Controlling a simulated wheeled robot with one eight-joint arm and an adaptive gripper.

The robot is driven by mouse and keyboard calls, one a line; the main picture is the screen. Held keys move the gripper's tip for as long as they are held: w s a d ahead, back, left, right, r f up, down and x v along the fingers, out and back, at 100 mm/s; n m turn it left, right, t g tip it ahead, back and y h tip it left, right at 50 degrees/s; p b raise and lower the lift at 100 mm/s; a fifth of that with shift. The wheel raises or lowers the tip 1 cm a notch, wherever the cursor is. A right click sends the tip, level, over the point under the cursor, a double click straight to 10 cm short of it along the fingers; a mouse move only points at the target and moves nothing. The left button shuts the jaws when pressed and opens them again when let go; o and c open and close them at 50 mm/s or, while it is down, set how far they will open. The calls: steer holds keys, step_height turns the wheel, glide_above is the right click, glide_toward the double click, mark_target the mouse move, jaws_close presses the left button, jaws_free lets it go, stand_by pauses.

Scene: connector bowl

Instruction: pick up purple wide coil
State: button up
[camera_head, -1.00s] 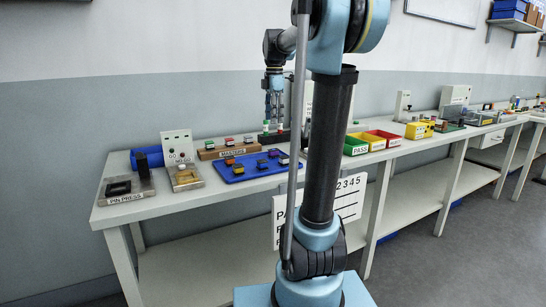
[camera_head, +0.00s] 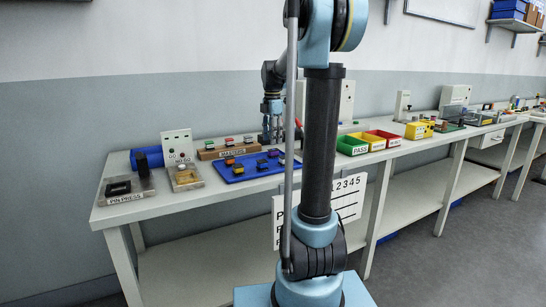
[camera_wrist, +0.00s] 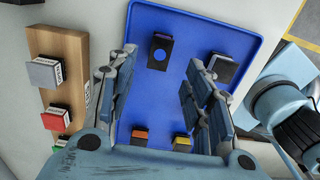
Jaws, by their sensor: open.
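An orange-topped block (camera_wrist: 140,137) and a yellow-topped block (camera_wrist: 182,142) lie nearer the wrist. My gripper (camera_wrist: 162,62) is open and empty above the tray. In the head view my gripper (camera_head: 272,138) is over the tray's back right part; the arm partly hides that side.
A wooden rack (camera_wrist: 72,50) with several blocks stands left of the tray in the wrist view. In the head view, green, yellow and red bins (camera_head: 352,146) stand to the right. Two press fixtures (camera_head: 126,188) and a blue cylinder (camera_head: 147,156) are at the left.

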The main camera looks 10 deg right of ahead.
mark_target(272, 150)
steer(key=shift+w+f, duration=0.1)
steer(key=shift+f, duration=3.2)
jaws_close()
